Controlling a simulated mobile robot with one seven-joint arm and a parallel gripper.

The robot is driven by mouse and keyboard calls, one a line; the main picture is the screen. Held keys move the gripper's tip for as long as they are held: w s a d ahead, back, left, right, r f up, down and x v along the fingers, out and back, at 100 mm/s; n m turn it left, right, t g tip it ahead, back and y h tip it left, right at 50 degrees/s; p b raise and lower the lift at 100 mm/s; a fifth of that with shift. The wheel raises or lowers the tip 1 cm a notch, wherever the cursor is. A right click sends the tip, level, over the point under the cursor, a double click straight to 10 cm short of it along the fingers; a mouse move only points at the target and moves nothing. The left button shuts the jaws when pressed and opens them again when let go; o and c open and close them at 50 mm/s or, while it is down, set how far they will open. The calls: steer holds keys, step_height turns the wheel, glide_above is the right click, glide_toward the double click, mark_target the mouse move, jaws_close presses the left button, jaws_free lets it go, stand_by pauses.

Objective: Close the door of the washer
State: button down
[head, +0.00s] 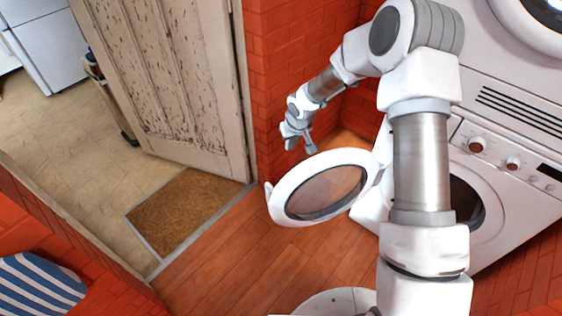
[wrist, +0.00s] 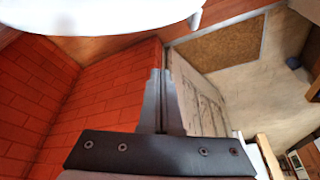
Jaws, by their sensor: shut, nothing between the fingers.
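The washer (head: 515,205) is white and stands at the right, partly hidden behind my arm. Its round door (head: 280,197) is swung wide open to the left, with a white rim and a dark glass pane. The round opening (head: 468,206) shows dark to the right of my arm. My gripper (head: 299,146) is above and behind the open door, close to its upper rim; I cannot tell whether they touch. In the wrist view my gripper (wrist: 162,75) has its fingers together and empty. A white curved edge, likely the door (wrist: 100,14), shows at the top of that view.
A second white machine (head: 505,60) is stacked above the washer. Red brick walls (head: 285,70) stand behind. A worn wooden door (head: 165,75) and a brown mat (head: 185,208) are at the left. The wooden floor (head: 215,265) left of the washer door is clear.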

step_height(320, 180, down, 9)
steer(key=b, duration=0.3)
steer(key=shift+s+d+f, duration=0.15)
steer(key=shift+s, duration=0.2)
stand_by(0.4)
